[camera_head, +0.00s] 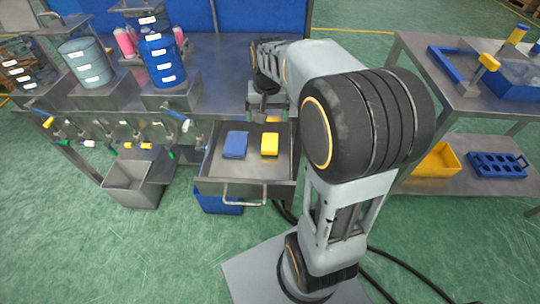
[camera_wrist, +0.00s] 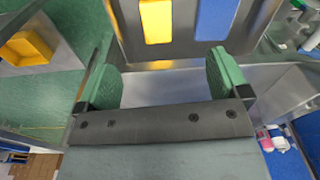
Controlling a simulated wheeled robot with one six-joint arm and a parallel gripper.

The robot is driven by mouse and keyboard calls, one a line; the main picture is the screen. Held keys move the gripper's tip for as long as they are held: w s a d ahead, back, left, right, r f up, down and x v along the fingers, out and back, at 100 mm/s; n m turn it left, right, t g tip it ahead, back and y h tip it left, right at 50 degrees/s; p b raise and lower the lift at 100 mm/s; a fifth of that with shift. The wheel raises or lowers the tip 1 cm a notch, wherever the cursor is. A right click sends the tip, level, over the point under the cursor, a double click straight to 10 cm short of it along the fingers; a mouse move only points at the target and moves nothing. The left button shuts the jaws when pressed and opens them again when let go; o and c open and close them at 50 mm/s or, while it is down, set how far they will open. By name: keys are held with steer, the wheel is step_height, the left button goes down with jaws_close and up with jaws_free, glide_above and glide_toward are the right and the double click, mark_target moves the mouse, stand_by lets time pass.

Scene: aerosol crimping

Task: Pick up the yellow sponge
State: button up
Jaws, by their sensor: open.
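The yellow sponge (camera_head: 270,145) lies in an open metal drawer (camera_head: 245,188), on its right side in the head view. In the wrist view the sponge (camera_wrist: 157,22) shows at the top, beyond the fingertips. My gripper (camera_wrist: 168,72) is open and empty, with its two green finger pads wide apart. In the head view my gripper (camera_head: 268,108) is at the back edge of the drawer, behind and above the sponge, not touching it. My wrist partly covers the drawer's back.
A blue sponge-like block (camera_head: 235,145) lies beside the yellow sponge, with a narrow gap between. Drawer walls surround both. Blue and grey canisters (camera_head: 162,60) stand on the bench at left. A yellow bin (camera_head: 436,161) sits on the right table's lower shelf.

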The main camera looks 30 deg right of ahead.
steer(key=m+b, duration=0.1)
steer(key=b, duration=0.1)
glide_above(270, 145)
step_height(270, 145, down, 6)
steer(key=shift+g, duration=0.3)
step_height(270, 145, down, 6)
steer(key=shift+w+d+f+b, duration=0.1)
steer(key=shift+b, duration=0.6)
steer(key=shift+f+b, duration=0.85)
steer(key=shift+f, duration=2.15)
steer(key=shift+c, duration=0.4)
steer(key=c, duration=0.9)
